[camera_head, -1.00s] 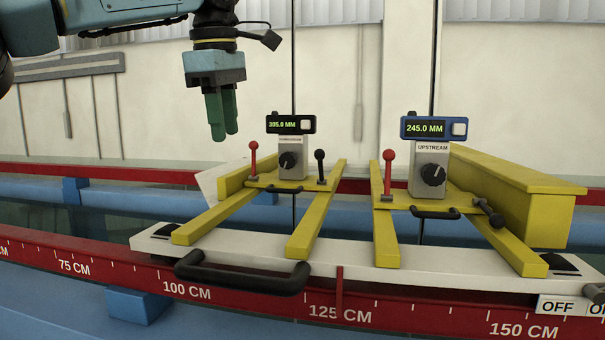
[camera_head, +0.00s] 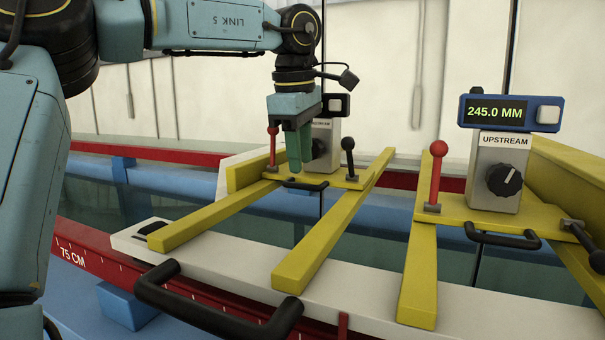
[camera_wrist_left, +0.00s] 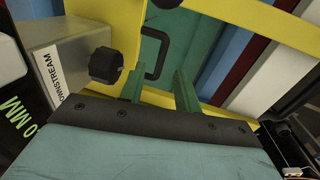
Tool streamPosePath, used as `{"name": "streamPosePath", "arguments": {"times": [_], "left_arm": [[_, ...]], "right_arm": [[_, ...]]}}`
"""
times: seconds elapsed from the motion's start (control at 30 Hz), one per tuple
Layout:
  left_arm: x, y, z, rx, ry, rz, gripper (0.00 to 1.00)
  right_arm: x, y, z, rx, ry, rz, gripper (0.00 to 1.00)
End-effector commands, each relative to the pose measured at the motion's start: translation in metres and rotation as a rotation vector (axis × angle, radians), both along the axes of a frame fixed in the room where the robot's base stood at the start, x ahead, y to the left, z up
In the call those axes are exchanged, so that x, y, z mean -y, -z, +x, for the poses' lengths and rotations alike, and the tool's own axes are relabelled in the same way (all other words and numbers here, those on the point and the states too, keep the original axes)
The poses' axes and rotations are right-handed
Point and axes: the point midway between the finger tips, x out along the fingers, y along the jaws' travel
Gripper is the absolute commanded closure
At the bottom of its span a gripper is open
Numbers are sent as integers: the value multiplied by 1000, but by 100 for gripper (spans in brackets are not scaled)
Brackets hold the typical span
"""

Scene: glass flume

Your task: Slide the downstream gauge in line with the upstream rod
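The downstream gauge (camera_head: 325,135) stands on a yellow sliding carriage, its display mostly hidden behind my gripper. It has a black knob, a red-knobbed lever (camera_head: 273,145), a black-knobbed lever (camera_head: 348,160) and a black front handle (camera_head: 305,184). My left gripper (camera_head: 299,168) points down just above this handle. In the left wrist view its green fingers (camera_wrist_left: 159,86) are apart, with the handle (camera_wrist_left: 157,58) showing beyond the gap; contact is not clear. The upstream gauge (camera_head: 500,165) stands to the right, reading 245.0 MM. My right gripper is not in view.
A white rail plate (camera_head: 215,258) carries yellow bars and a large black handle (camera_head: 215,312) at the front. The upstream carriage has a red lever (camera_head: 437,175) and its own black handle (camera_head: 502,239). Water and blue beams lie below.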

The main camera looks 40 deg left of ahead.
Motion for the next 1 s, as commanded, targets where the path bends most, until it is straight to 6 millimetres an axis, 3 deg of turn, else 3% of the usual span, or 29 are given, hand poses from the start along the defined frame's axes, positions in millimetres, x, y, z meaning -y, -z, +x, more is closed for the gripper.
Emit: {"name": "streamPosePath", "arguments": {"times": [0.1, 0.2, 0.63, 0.87, 1.0], "left_arm": [[-1, 19, 3, -2, 1, 0, 67], [-2, 30, 5, -1, 1, 0, 67], [-2, 39, 7, 2, 0, 1, 67], [-2, 39, 7, 1, 0, 0, 98], [-2, 39, 7, 2, 0, 1, 100]], "right_arm": [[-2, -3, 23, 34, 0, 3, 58], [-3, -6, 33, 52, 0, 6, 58], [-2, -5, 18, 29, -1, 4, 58], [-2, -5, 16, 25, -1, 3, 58], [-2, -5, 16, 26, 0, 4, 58]]}}
